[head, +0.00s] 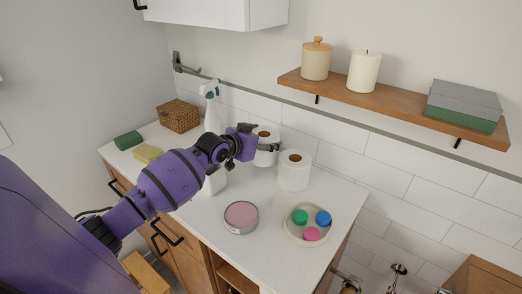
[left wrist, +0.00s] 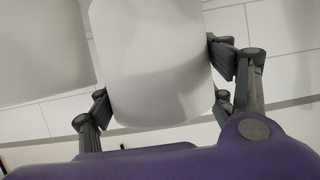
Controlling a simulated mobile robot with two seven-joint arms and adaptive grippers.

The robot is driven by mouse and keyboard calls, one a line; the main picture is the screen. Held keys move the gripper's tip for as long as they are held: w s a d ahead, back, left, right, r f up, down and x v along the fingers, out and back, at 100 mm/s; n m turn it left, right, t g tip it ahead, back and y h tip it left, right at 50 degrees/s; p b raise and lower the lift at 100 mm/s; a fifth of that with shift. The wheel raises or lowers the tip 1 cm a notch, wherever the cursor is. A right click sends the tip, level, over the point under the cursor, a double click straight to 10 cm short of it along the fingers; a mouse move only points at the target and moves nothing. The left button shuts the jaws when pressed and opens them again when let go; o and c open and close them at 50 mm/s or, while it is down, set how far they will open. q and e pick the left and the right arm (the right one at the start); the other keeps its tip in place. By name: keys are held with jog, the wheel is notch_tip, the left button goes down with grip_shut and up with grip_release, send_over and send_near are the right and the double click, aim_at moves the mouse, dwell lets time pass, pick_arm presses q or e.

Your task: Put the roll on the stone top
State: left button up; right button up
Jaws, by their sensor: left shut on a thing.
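A white paper roll (head: 266,157) with a brown core is gripped by my left gripper (head: 270,147), near the tiled wall in the head view. In the left wrist view the roll (left wrist: 155,65) fills the space between the two dark fingers of the gripper (left wrist: 165,92), one on each side. I cannot tell whether its base touches the white stone top (head: 275,225). A second roll (head: 294,174) stands upright on the stone top, just to the right of the held one. My right gripper is not in view.
On the stone top are a pink-topped tin (head: 241,216), a dish (head: 292,234) with coloured discs, a spray bottle (head: 212,112), a wicker box (head: 178,117), a sponge (head: 147,153) and a green roll-shaped item (head: 128,140). A wooden shelf (head: 390,102) hangs above on the right.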

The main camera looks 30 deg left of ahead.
pick_arm(q)
notch_tip(320, 180, down, 3)
jog(key=shift+f, duration=0.35)
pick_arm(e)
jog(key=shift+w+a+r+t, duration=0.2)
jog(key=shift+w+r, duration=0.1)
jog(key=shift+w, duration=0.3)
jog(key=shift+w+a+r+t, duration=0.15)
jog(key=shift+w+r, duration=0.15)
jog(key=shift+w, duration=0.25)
pick_arm(q)
jog(key=o, duration=0.8)
jog(key=shift+o, duration=0.6)
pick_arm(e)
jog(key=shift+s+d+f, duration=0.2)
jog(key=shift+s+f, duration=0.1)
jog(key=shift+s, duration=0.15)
pick_arm(q)
jog(key=shift+r, duration=0.2)
jog(key=v, duration=0.7)
jog(key=shift+s, duration=0.2)
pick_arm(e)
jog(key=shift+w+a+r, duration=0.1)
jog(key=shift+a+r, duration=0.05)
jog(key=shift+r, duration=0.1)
